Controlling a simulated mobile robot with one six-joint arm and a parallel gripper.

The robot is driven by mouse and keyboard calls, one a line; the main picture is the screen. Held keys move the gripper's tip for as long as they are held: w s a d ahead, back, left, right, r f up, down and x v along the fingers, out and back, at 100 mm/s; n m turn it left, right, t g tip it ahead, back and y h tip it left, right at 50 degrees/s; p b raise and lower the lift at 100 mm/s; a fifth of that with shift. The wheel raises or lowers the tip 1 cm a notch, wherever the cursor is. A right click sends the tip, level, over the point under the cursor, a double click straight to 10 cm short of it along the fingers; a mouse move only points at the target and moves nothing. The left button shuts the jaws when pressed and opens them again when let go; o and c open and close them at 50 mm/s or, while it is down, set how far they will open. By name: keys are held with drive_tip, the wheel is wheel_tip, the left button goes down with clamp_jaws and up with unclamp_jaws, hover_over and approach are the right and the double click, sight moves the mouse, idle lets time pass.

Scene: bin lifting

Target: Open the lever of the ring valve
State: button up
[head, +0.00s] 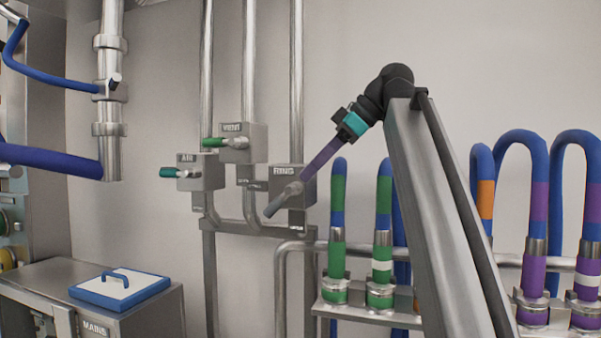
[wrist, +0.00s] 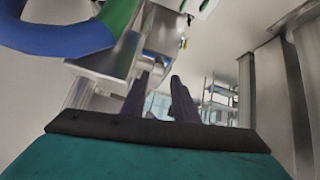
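The ring valve (head: 310,190) is a grey metal box on the wall piping, marked RING, in the head view.
The air valve (head: 207,174) with a teal handle and another valve (head: 250,143) with a green handle sit to the left. Green-and-blue hoses (head: 338,190) stand right of the ring valve. A steel cabinet (head: 140,305) is lower left. A hose (wrist: 75,30) is close in the wrist view.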

drive_tip(key=shift+p+v, duration=0.9)
drive_tip(key=shift+v, duration=0.35)
